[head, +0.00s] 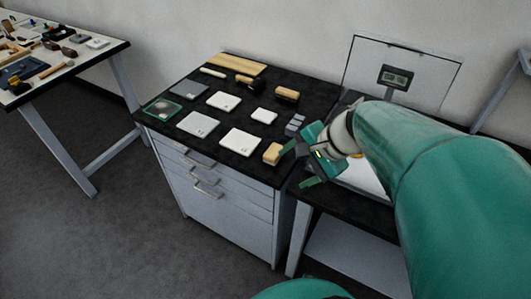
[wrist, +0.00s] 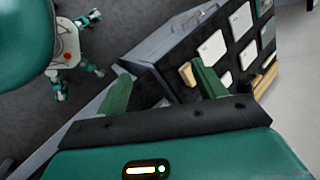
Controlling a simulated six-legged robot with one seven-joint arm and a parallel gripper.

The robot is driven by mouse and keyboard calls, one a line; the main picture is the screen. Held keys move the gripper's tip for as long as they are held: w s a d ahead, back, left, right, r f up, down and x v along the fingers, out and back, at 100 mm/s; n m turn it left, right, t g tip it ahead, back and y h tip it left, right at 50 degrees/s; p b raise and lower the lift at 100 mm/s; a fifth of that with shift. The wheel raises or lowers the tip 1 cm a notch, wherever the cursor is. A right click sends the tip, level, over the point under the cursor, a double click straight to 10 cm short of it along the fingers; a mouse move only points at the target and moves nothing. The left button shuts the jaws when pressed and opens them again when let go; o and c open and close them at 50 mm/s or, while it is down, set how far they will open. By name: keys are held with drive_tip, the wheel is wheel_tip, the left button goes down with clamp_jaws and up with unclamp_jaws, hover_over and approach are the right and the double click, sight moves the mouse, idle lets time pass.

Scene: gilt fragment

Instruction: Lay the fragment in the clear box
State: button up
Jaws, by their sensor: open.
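My gripper (head: 300,165) is open over the front right corner of the black-topped cabinet, its green fingers apart with nothing between them. In the wrist view my gripper (wrist: 160,84) also shows spread and empty. A small tan block (head: 272,153) lies at that corner, just left of the fingers; in the wrist view the block (wrist: 188,74) appears beside the right finger. A clear, green-edged square (head: 161,109) at the cabinet's left end looks like the clear box; a pale patch shows in it. I cannot tell for sure which thing is the gilt fragment.
White square pieces (head: 239,141) and wooden-handled tools (head: 286,94) cover the cabinet top (head: 310,98). A lower bench with an upright panel (head: 435,72) stands right. A tool table (head: 102,57) stands far left, with open floor between.

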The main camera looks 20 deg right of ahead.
drive_tip(key=s+a+r+n+h, duration=0.4)
drive_tip(key=a+n, duration=0.3)
drive_tip(key=n, duration=0.6)
drive_tip(key=shift+s+a+r+n+t, duration=0.2)
drive_tip(key=shift+s+r+n+t, duration=0.15)
drive_tip(key=shift+s+r, duration=0.2)
drive_tip(key=shift+d, duration=0.1)
